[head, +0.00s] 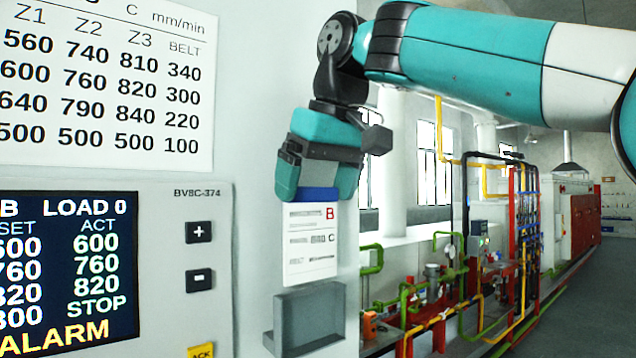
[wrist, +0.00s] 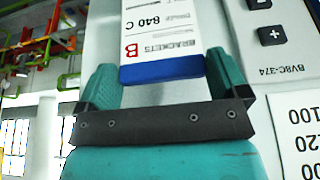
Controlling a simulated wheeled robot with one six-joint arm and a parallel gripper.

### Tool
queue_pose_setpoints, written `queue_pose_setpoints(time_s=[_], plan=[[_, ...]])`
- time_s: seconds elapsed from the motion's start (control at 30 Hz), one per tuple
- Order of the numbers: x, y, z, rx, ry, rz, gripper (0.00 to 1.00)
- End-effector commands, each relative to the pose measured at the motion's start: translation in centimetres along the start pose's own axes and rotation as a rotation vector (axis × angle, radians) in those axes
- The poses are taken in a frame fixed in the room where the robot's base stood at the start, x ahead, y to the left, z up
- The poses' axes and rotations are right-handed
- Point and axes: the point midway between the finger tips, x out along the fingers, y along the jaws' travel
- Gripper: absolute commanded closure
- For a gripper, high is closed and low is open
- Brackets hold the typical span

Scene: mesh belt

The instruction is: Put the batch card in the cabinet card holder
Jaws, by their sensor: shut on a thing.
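The batch card (head: 310,242) is white with a blue top strip, a red letter B and lines of print. My gripper (head: 318,188) is shut on its blue top end, and the card hangs upright below it. The grey card holder (head: 312,318) is on the cabinet side directly under the card. The card's lower edge shows just at the holder's top; I cannot tell whether it is inside. In the wrist view the card (wrist: 163,40) shows upside down, its blue strip between the fingers of my gripper (wrist: 163,78). The holder is not seen there.
The cabinet control panel (head: 170,210) with an alarm screen (head: 66,265) and buttons is at the left. A printed settings chart (head: 105,85) is above it. Green, yellow and red pipes (head: 450,290) stand at the right. The floor (head: 590,285) is clear farther right.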

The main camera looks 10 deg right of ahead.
Motion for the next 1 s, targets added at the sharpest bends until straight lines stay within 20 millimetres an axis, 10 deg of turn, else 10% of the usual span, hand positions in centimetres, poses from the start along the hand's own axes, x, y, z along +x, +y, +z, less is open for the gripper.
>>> queue_pose_setpoints(time_s=[1.0], plan=[[0.57,0.02,0.25,0.001,0.001,0.000,0.43]])
